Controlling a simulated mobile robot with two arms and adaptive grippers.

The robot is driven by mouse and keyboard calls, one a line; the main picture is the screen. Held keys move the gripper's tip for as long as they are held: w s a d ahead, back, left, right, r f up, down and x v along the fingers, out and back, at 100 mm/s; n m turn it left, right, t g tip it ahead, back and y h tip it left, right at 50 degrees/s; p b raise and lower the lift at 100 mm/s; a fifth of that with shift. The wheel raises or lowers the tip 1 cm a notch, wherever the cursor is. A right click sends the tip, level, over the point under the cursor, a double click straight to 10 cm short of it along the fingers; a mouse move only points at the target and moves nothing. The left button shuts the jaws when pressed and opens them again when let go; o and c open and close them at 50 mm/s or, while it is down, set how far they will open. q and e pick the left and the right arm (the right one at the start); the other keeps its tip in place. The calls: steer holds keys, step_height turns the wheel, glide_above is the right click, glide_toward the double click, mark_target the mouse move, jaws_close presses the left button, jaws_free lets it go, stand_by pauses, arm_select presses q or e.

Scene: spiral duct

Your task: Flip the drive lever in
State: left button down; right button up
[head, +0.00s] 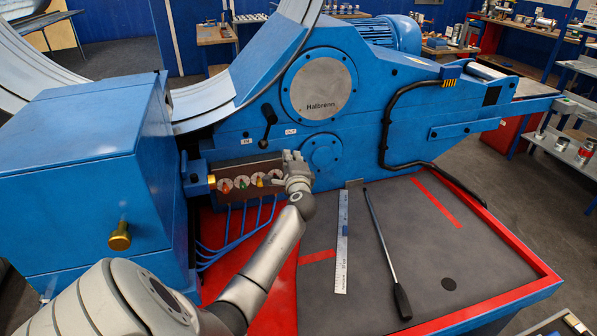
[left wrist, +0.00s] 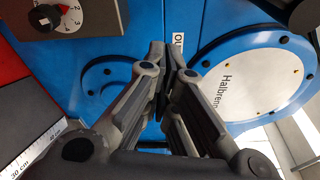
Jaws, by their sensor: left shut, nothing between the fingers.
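The drive lever (head: 267,120) is short and black on the blue machine front. My left gripper (head: 291,156) is shut and empty, below the lever and the OUT label, in front of the dial panel's right end. No contact with the lever shows. In the left wrist view the closed fingers (left wrist: 165,72) point toward the OUT label (left wrist: 178,42); the lever cannot be made out clearly there. My right gripper is not in view.
A dial panel (head: 239,168) with coloured knobs lies left of my left gripper. The round Halbrenn cover (head: 320,87) is above right. A steel ruler (head: 342,240) and a black-handled bar (head: 386,250) lie on the grey mat (head: 470,255). A bent black tube (head: 385,130) stands further right.

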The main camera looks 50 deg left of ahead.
arm_select(q)
steer(key=b+v, duration=0.1)
steer(key=v, duration=0.6)
steer(key=shift+s+r, duration=0.2)
steer(key=shift+s, duration=0.3)
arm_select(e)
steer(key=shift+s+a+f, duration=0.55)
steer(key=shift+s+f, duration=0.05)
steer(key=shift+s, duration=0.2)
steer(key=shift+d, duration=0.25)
